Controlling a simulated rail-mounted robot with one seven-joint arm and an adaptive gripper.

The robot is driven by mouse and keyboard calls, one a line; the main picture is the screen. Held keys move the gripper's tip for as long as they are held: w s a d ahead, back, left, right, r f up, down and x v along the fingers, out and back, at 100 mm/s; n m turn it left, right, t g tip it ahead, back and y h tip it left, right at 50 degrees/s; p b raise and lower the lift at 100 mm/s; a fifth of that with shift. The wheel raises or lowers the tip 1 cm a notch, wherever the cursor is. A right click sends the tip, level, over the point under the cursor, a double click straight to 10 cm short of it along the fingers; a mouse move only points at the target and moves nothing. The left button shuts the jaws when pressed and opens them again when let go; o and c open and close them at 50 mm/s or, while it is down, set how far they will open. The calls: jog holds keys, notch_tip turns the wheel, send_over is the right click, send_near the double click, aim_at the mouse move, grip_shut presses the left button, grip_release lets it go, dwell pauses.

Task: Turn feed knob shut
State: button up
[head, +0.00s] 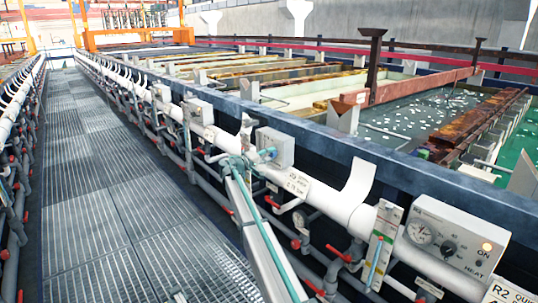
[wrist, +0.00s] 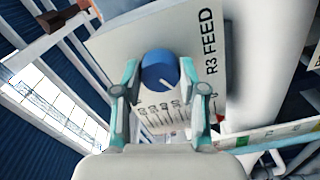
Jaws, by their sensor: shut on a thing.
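The feed knob (wrist: 158,66) is a round blue dial on a pale grey box (wrist: 205,25) marked "R3 FEED" in the wrist view. A thin white mark on the knob points toward its lower right, and a printed scale lies below it. My gripper (wrist: 158,74) has its two teal fingers on either side of the knob and is shut on it. In the head view my gripper (head: 264,154) is at the front of the same box (head: 276,144), and the knob is hidden there.
A white pipe (head: 340,206) runs along the tank row beneath the boxes, with red-handled valves below. A gauge box with a "HEAT" label (head: 455,238) stands at the right. The grated walkway (head: 95,190) at the left is clear.

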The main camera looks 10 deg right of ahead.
jog(key=shift+r+n+p, duration=0.1)
jog(key=shift+n+p, duration=0.45)
jog(key=shift+n, duration=1.05)
jog(key=o, duration=1.1)
jog(key=shift+o, duration=0.2)
jog(key=v, duration=1.2)
